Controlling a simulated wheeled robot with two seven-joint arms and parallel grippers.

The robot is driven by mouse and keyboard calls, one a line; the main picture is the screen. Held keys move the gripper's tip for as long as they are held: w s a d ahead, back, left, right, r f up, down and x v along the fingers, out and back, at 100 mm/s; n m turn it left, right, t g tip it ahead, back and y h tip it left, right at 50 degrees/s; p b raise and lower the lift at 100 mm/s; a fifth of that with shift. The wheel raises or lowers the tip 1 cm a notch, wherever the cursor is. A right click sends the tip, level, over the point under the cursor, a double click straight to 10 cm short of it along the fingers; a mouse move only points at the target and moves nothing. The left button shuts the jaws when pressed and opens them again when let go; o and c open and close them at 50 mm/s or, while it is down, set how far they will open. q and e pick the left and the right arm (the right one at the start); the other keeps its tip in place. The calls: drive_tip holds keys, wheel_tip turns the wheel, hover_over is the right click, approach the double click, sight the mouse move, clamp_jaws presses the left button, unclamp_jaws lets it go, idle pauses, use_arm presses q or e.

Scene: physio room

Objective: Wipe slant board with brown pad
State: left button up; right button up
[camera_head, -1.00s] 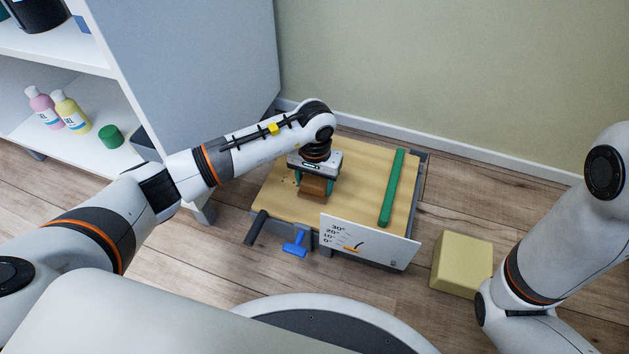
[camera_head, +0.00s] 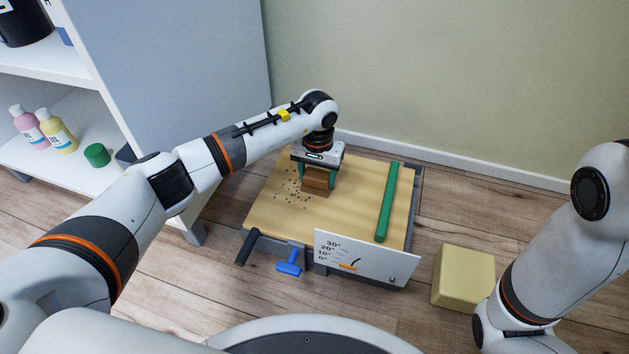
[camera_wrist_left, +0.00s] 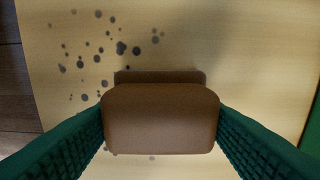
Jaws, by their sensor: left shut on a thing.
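The slant board (camera_head: 352,205) is a light wooden plate on a grey frame on the floor, with a green bar (camera_head: 389,202) along its right part. My left gripper (camera_head: 317,181) is over the board, shut on the brown pad (camera_head: 316,184). In the left wrist view the pad (camera_wrist_left: 160,120) sits between the green fingers, close over the board; I cannot tell whether it touches. A patch of dark specks (camera_head: 293,190) lies on the board left of the pad; several specks (camera_wrist_left: 100,55) also show in the wrist view. My right gripper is out of view.
An angle scale plate (camera_head: 362,258), a blue lever (camera_head: 289,263) and a dark handle (camera_head: 247,247) are at the board's front. A yellow block (camera_head: 464,277) lies on the floor to the right. A white shelf with bottles (camera_head: 57,131) stands at the left.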

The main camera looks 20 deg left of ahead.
use_arm(q)
drive_tip(key=shift+w+d, duration=0.1)
drive_tip(key=shift+w, duration=3.6)
drive_tip(key=shift+a+f, duration=0.1)
drive_tip(key=shift+a, duration=1.25)
drive_tip(key=shift+s+r+p, duration=0.2)
drive_tip(key=shift+s+p, duration=0.3)
drive_tip(key=shift+p, duration=0.65)
drive_tip(key=s+p, duration=0.2)
drive_tip(key=p, duration=0.1)
drive_tip(key=shift+s+f+p, duration=0.15)
drive_tip(key=shift+s+p, duration=0.2)
drive_tip(key=shift+p, duration=0.05)
drive_tip(key=s+p, duration=0.1)
drive_tip(key=p, duration=0.1)
drive_tip(key=shift+s+a+r+p, duration=0.1)
drive_tip(key=shift+s+r+p, duration=0.15)
drive_tip(key=shift+s+p, duration=0.15)
drive_tip(key=shift+s+f+p, duration=0.1)
drive_tip(key=shift+s+p, duration=0.85)
